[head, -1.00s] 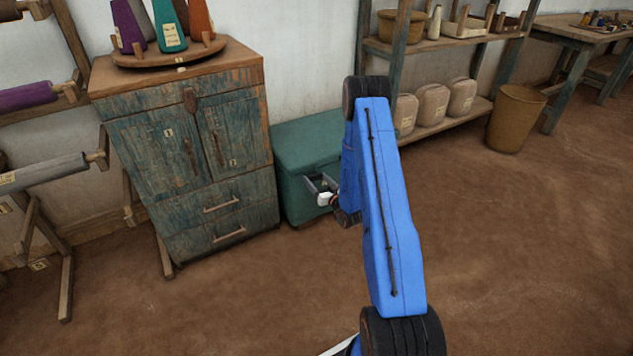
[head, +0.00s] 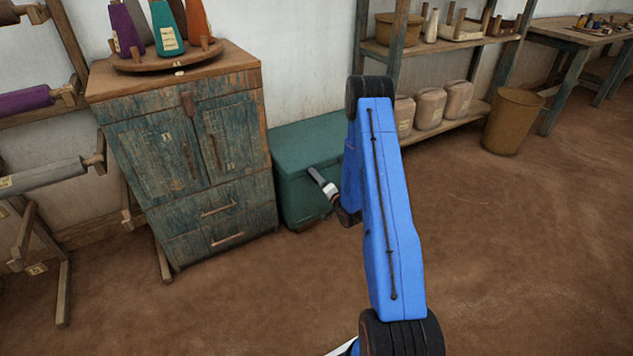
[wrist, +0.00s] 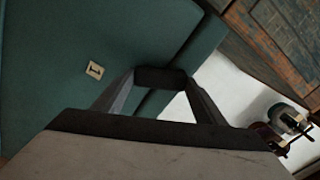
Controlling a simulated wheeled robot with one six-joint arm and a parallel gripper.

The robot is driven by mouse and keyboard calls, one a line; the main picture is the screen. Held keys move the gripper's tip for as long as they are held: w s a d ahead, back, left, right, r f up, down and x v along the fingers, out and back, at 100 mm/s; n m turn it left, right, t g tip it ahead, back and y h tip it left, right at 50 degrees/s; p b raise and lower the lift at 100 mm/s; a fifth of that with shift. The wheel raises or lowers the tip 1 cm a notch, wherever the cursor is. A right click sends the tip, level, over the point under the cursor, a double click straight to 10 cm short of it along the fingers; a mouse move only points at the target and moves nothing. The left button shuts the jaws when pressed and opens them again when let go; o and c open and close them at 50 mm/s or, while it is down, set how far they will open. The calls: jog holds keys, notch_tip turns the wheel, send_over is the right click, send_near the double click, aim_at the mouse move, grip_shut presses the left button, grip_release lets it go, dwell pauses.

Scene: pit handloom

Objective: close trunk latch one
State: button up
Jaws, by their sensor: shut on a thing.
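The teal trunk (head: 305,150) stands on the floor beside the cabinet, its lid down. It fills the left of the wrist view (wrist: 50,50), where a small tag marked 1 (wrist: 95,70) shows on its face. My gripper (head: 314,172) is at the trunk's front, near the lid edge. In the wrist view its fingers (wrist: 160,78) meet at the trunk beside the tag, around a small dark piece that appears to be trunk latch one. The fingers mostly hide the latch, so its position cannot be told.
A worn wooden cabinet (head: 187,160) stands close on the trunk's left, with thread cones on top. A shelf with sacks (head: 430,108) and a brown bin (head: 513,122) are to the right. My blue arm covers the trunk's right part. The floor in front is clear.

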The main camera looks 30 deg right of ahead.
jog(key=m, duration=0.2)
jog(key=d+m, duration=0.1)
jog(key=m, duration=0.2)
dwell(0.8)
jog(key=o, duration=1.1)
jog(key=shift+d, duration=0.1)
jog(key=s, duration=1.7)
jog(key=shift+s+d, duration=0.2)
jog(key=shift+d, duration=0.05)
